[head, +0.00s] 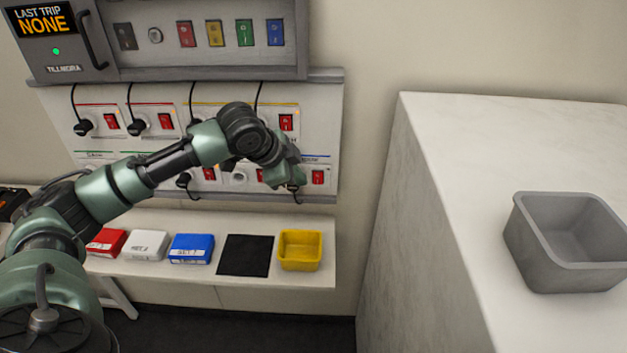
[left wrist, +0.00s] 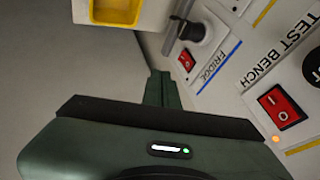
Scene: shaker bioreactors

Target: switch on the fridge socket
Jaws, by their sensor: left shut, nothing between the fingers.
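The fridge socket is the lower right unit on the wall panel. Its red rocker switch (head: 318,177) shows just right of my left gripper (head: 286,176). In the left wrist view the fridge switch (left wrist: 186,61) sits beside a black plug (left wrist: 195,31), near the blue line and the FRIDGE label (left wrist: 211,65). No lit lamp shows by this switch, and its rocker position is too small to tell. My left gripper (left wrist: 158,89) is shut and empty, in front of the panel, its fingers appearing just short of the fridge switch. Contact cannot be judged. My right gripper is out of view.
The TEST BENCH switch (left wrist: 283,104) has a lit orange lamp. Several other sockets with red switches fill the panel (head: 335,110). Below are a yellow bin (head: 300,250), a black mat (head: 245,255) and coloured boxes. A white counter (head: 450,190) with a grey bin (head: 568,243) stands right.

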